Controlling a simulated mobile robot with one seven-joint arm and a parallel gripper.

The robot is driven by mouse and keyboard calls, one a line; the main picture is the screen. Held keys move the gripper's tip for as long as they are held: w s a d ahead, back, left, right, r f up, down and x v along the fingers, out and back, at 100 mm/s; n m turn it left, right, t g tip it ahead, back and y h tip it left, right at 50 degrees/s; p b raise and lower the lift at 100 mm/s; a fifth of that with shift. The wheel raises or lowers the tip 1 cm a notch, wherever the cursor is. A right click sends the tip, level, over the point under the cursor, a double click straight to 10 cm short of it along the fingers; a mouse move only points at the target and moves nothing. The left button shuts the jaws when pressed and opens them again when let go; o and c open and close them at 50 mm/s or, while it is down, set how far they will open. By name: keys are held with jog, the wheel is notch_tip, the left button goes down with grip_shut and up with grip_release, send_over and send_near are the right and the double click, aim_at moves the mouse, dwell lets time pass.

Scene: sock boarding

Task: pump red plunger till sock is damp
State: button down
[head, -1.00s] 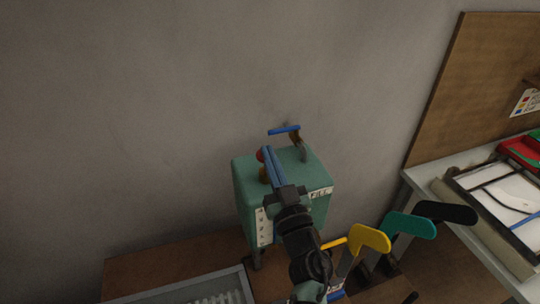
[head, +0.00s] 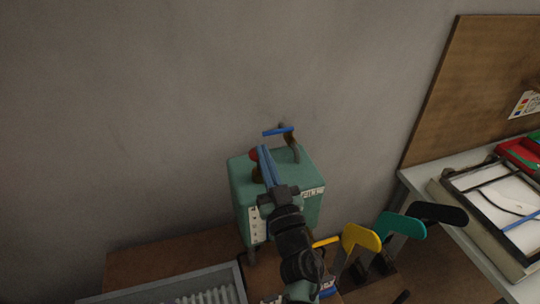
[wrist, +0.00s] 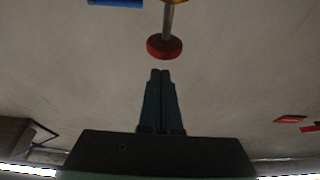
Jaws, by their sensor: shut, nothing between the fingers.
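The red plunger knob (head: 254,153) stands on top of the green box (head: 238,186), at its left side in the head view. My gripper (head: 263,148) is shut and empty, its blue-grey fingers just beside the knob and partly overlapping it. In the wrist view, the red knob (wrist: 165,47) sits on a metal stem just beyond the tips of my closed gripper (wrist: 160,71). A small gap shows between tips and knob there. I cannot make out a sock in either view.
A pipe with a blue lever (head: 278,131) rises from the box top behind my gripper. Yellow (head: 361,238), teal (head: 402,226) and black (head: 440,213) boards stand at lower right. A grey ribbed tray (head: 180,284) lies at lower left. A table (head: 418,187) is at right.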

jog(key=v, duration=0.8)
jog(key=shift+s+f, duration=0.3)
jog(key=shift+s, duration=0.05)
jog(key=s+d+r+m+t+h, duration=0.1)
jog(key=d+r+m+t+h, duration=0.15)
jog(key=r, duration=0.75)
jog(key=d+r+m+t+h, duration=0.1)
jog(key=r+h, duration=0.3)
jog(key=r, duration=0.5)
jog(key=s+d+r+m+t+h, duration=0.1)
jog(key=r+m+t+h, duration=0.15)
jog(key=r, duration=0.75)
jog(key=s+a+r+n+y, duration=0.1)
jog(key=s+a+r, duration=0.2)
jog(key=s+r, duration=0.3)
jog(key=s+a+r+n+y, duration=0.1)
jog(key=s+a+r, duration=0.2)
jog(key=s+r, duration=0.3)
notch_tip(320, 180, up, 4)
jog(key=shift+r, duration=0.15)
jog(key=shift+s, duration=0.1)
